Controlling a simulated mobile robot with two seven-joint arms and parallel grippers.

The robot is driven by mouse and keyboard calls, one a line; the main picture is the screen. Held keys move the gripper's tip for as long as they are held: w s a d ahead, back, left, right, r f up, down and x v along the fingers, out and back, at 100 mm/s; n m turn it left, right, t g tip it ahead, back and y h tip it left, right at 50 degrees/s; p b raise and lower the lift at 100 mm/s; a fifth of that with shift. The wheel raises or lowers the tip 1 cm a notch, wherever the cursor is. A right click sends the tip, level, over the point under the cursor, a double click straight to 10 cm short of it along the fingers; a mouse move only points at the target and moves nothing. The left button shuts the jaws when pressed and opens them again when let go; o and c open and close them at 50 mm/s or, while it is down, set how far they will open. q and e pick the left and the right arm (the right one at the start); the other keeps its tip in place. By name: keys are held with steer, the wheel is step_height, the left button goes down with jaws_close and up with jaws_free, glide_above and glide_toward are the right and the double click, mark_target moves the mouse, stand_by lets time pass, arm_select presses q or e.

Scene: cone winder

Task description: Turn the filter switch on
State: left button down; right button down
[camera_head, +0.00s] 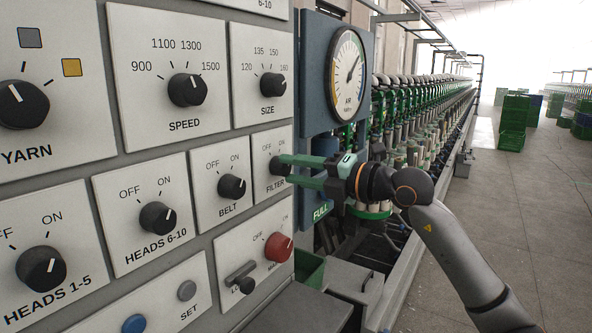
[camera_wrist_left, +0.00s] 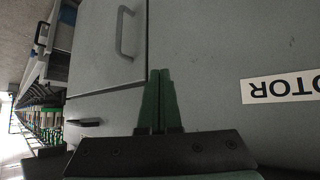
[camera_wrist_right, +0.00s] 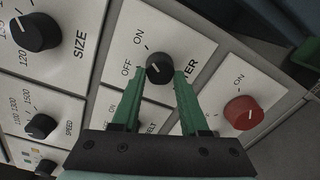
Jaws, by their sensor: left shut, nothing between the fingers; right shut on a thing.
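The filter switch (camera_head: 279,166) is a small black round knob on a white plate labelled FILTER, with OFF and ON marks above it. In the right wrist view the knob (camera_wrist_right: 158,68) sits between the green fingertips. My right gripper (camera_head: 287,170) comes from the right and is shut on the knob. Its fingers hide part of the knob in the head view, and its pointer is hard to read. My left gripper (camera_wrist_left: 160,74) is shut and empty in front of a grey cabinet, outside the head view.
The belt knob (camera_head: 231,187) is just left of the filter plate. A red knob (camera_head: 278,247) and a small lever (camera_head: 240,277) lie below it. A blue-grey gauge housing (camera_head: 308,60) stands to the right. The grey cabinet (camera_wrist_left: 215,60) has a handle (camera_wrist_left: 125,33).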

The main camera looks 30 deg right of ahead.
arm_select(q)
steer(key=shift+s, duration=0.1)
steer(key=shift+f, duration=0.1)
arm_select(e)
steer(key=shift+c, duration=2.1)
jaws_free()
arm_select(q)
steer(key=shift+f, duration=0.1)
arm_select(e)
steer(key=shift+s, duration=0.1)
steer(key=shift+s+d+f, duration=0.1)
steer(key=shift+s+d, duration=0.05)
steer(key=shift+s, duration=0.1)
arm_select(q)
steer(key=shift+m+h, duration=0.3)
steer(key=shift+h, duration=0.1)
steer(key=d+f+b, duration=0.1)
steer(key=b, duration=0.1)
steer(key=w+d+f+b, duration=0.1)
steer(key=d+b, duration=0.1)
steer(key=b, duration=0.1)
steer(key=shift+w+f, duration=0.1)
steer(key=shift+f, duration=0.25)
arm_select(e)
steer(key=v, duration=1.1)
steer(key=shift+s, duration=0.4)
arm_select(q)
steer(key=shift+a, duration=0.1)
arm_select(e)
steer(key=shift+d, duration=0.1)
